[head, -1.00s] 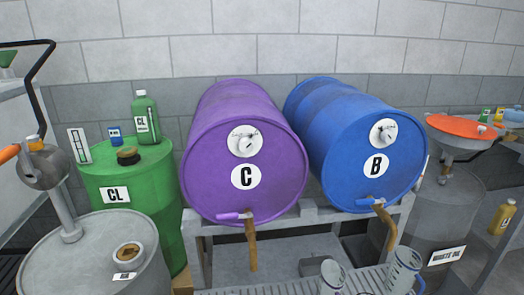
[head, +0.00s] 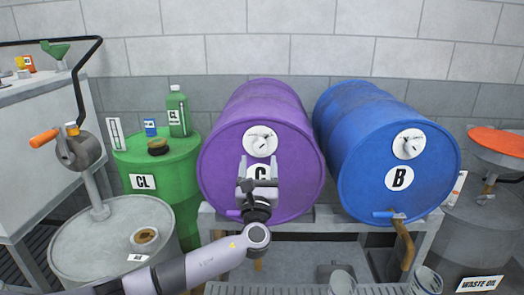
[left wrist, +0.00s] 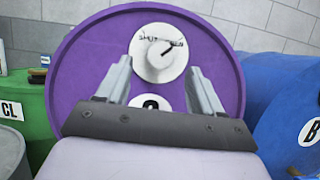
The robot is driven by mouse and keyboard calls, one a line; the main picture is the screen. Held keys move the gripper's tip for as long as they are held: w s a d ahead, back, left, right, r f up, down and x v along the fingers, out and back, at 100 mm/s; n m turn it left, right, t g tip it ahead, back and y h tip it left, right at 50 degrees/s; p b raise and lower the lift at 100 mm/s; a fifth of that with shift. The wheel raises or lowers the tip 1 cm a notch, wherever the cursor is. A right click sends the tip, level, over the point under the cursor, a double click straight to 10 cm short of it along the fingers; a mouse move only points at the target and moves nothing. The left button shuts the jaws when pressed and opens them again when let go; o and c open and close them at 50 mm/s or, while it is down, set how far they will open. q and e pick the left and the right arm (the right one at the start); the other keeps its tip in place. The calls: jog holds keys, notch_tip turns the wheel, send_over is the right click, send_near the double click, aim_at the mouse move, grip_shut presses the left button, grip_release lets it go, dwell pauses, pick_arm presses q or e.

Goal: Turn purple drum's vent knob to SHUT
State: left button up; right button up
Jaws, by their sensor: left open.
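The purple drum (head: 222,165) lies on its side on a grey stand, its round face toward me. Its vent knob (head: 261,141) sits on a white dial plate high on that face. In the left wrist view the knob (left wrist: 160,54) shows a dark pointer slanting up to the right, with small lettering along the dial top that I cannot fully read. My left gripper (head: 258,163) is in front of the drum face, just below the dial, and partly covers the C label. Its fingers (left wrist: 162,85) are apart and empty, short of the knob. My right gripper is not visible.
A blue drum (head: 355,160) labelled B lies close to the right. A green drum (head: 187,175) and a grey drum (head: 80,240) stand at the left. The purple drum's tap is mostly behind my arm. The stand (head: 335,222) runs below the drums.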

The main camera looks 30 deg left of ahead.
aim_at(260, 149)
pick_arm(q)
jog(key=shift+x, duration=2.55)
jog(key=shift+f, duration=0.1)
jog(key=c, duration=1.1)
jog(key=shift+o, duration=0.2)
